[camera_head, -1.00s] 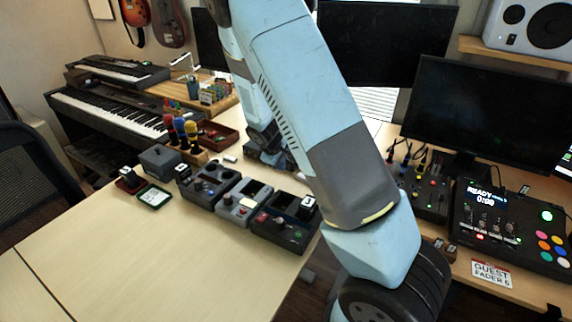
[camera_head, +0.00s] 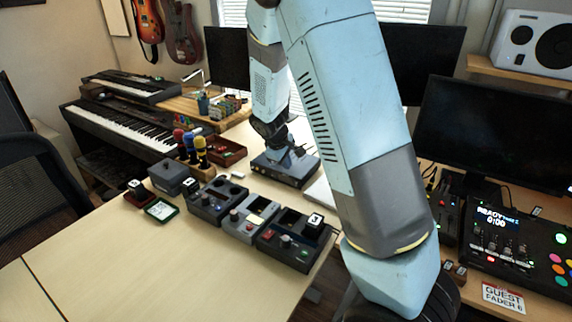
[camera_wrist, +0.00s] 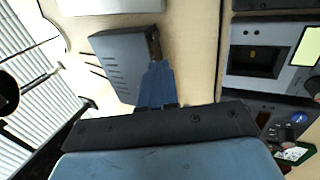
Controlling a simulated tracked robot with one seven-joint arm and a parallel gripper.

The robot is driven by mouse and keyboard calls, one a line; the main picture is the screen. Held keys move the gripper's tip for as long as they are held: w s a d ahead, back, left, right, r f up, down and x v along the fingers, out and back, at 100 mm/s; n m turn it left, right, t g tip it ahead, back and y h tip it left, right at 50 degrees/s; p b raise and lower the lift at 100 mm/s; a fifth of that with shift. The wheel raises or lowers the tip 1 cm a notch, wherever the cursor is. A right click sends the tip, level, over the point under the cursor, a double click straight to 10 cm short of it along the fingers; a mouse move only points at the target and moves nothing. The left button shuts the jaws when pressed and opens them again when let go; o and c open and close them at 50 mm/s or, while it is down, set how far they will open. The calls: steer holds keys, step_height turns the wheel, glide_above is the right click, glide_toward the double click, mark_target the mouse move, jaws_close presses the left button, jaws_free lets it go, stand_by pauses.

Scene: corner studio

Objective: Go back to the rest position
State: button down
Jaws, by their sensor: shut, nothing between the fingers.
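My gripper (camera_head: 297,152) is at the far side of the wooden table, close above a dark flat box (camera_head: 284,172). In the head view its fingertips are small, and I cannot tell whether they touch the box. In the wrist view my gripper (camera_wrist: 157,75) has its blue fingers together with nothing between them. There the fingers are beside the end of a grey slotted box (camera_wrist: 120,62). My light-blue arm covers the middle of the head view and hides part of the table's right side.
A row of pedal-like devices (camera_head: 248,220) stands on the table (camera_head: 180,265), with coloured-topped bottles (camera_head: 190,148) and a red tray (camera_head: 228,150) behind. The table's front left is bare. A monitor (camera_head: 480,130) and control console (camera_head: 510,245) stand at right, a keyboard (camera_head: 118,128) at left.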

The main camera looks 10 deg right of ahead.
steer(key=shift+r, duration=0.1)
steer(key=s+d+r+m+y, duration=0.1)
steer(key=s+d+r+m, duration=0.15)
steer(key=s+r, duration=0.55)
steer(key=s+d+r+m+y, duration=0.25)
steer(key=s+r, duration=0.35)
steer(key=r, duration=0.3)
steer(key=s+r+m, duration=0.1)
steer(key=s+r, duration=0.2)
steer(key=s, duration=0.3)
steer(key=s+a+r+m+t, duration=0.1)
steer(key=s+r, duration=0.2)
steer(key=s, duration=0.3)
steer(key=s+r+m+t, duration=0.1)
steer(key=s+r, duration=0.1)
steer(key=s, duration=0.4)
steer(key=shift+s+a+r+m, duration=0.15)
steer(key=shift+s+r+m, duration=0.1)
steer(key=shift+r+m, duration=0.15)
